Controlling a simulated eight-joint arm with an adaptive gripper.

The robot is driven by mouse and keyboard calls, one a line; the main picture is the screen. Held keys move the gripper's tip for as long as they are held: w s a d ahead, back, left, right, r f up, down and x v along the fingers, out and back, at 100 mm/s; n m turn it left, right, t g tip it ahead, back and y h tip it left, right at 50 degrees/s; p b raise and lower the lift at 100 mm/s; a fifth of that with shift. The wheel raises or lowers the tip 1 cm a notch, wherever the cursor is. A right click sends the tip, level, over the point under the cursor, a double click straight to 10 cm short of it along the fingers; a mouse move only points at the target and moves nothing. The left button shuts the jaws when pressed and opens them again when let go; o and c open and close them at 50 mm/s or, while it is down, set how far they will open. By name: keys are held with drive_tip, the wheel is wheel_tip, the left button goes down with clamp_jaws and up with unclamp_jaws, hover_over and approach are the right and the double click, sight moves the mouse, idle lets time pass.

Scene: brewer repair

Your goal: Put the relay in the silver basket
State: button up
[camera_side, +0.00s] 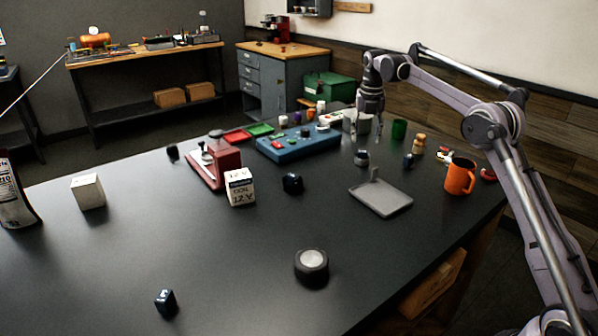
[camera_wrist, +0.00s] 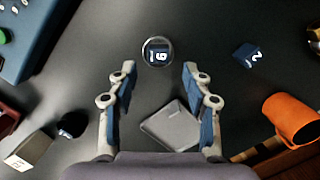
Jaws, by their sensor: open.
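A small round silver basket (camera_side: 361,161) stands on the dark table below my gripper. In the wrist view its rim (camera_wrist: 144,52) surrounds a small dark blue block (camera_wrist: 158,54) with a white mark, which appears to sit inside it. Another dark blue block (camera_side: 408,160) stands to the right, also in the wrist view (camera_wrist: 247,57). Both look like a relay; I cannot tell which one is named. My gripper (camera_side: 370,132) is open and empty above the basket, with its fingers (camera_wrist: 159,72) apart on either side of the basket's line in the wrist view.
A grey tray (camera_side: 390,201) lies in front of the basket. An orange mug (camera_side: 459,178) stands right, a blue panel box (camera_side: 300,146) left, and a green cup (camera_side: 399,130) behind. Black knob (camera_side: 292,183), white box (camera_side: 240,188) and red brewer (camera_side: 224,157) stand left.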

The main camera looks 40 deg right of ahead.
drive_tip(key=s+a+r+m+t, duration=0.2)
drive_tip(key=s+a+r+m, duration=0.3)
drive_tip(key=a+r+m, duration=0.5)
drive_tip(key=s+a+r+m+t, duration=0.1)
drive_tip(key=s+a+r+m, duration=0.1)
drive_tip(key=s+a+m, duration=0.45)
drive_tip(key=s+a+f+m+t, duration=0.1)
drive_tip(key=s+a+f+m, duration=0.1)
drive_tip(key=s, duration=0.5)
drive_tip(key=s+a+f+m+t, duration=0.1)
drive_tip(key=s+a+f+m, duration=0.1)
drive_tip(key=s+f+m, duration=0.3)
drive_tip(key=s+a+f+m+t+y, duration=0.1)
drive_tip(key=s+a+f+m, duration=0.1)
drive_tip(key=s+f, duration=0.5)
drive_tip(key=shift+s+a+m, duration=0.4)
drive_tip(key=shift+s+m, duration=0.35)
drive_tip(key=shift+s, duration=0.05)
